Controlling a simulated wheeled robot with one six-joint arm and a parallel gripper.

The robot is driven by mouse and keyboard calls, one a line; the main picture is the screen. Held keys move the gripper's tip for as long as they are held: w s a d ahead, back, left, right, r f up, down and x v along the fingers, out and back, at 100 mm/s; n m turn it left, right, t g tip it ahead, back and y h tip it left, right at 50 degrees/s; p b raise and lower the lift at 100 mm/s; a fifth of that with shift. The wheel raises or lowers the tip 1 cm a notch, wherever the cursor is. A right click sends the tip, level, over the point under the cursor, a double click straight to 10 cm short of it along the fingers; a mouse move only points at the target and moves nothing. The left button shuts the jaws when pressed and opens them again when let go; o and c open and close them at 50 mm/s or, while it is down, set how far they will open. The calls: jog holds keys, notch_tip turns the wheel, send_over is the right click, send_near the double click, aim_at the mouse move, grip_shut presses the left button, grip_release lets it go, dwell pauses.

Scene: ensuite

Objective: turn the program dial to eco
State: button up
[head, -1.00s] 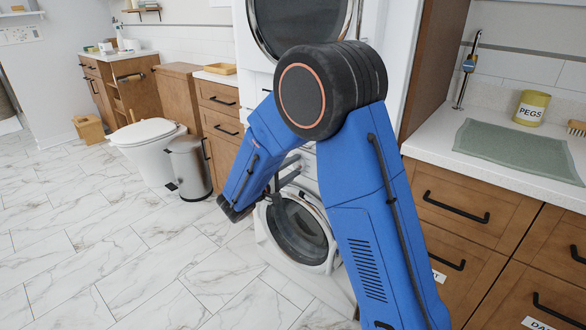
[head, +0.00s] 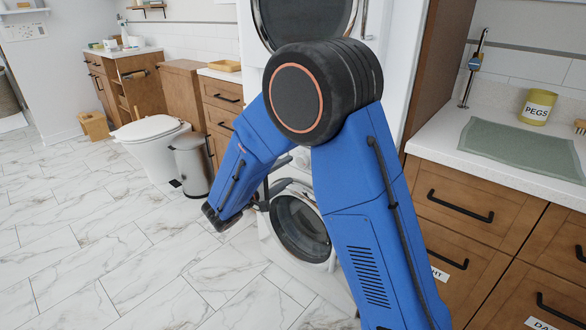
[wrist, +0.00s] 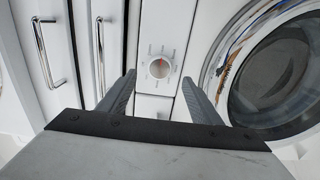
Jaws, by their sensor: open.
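The program dial (wrist: 159,68) is a round white knob with a red mark, on the white panel of the washing machine in the wrist view. The mark points up and right; the small labels around it are too fine to read. My gripper (wrist: 158,88) is open, with its two grey fingers at the left and right below the dial. Nothing is between the fingers, and they appear apart from the dial. The washing machine (head: 342,275) stands low behind my arm in the head view. Its round door (head: 300,227) shows there; my arm hides most of the panel.
A second machine with a round door (head: 303,22) sits above the washer. Wooden drawers and a counter (head: 425,131) stand to the right. A grey bin (head: 191,165) and a toilet (head: 152,147) stand left. The marble floor (head: 110,255) is open at the front left.

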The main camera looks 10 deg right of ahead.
jog(key=v, duration=1.1)
jog(key=shift+s+a, duration=0.1)
jog(key=s+d+r+m+g+y, duration=0.1)
jog(key=s+d+m+g+y, duration=0.1)
jog(key=s+d+g, duration=0.65)
jog(key=s+d+r+m+g+y, duration=0.15)
jog(key=s+d, duration=0.45)
jog(key=d, duration=0.7)
jog(key=s+r+m+t+y, duration=0.1)
jog(key=s+m+t+y, duration=0.2)
jog(key=s+y, duration=0.8)
jog(key=shift+s+m+t, duration=0.35)
jog(key=shift+s+t, duration=0.25)
jog(key=shift+s, duration=3.15)
jog(key=shift+a, duration=0.15)
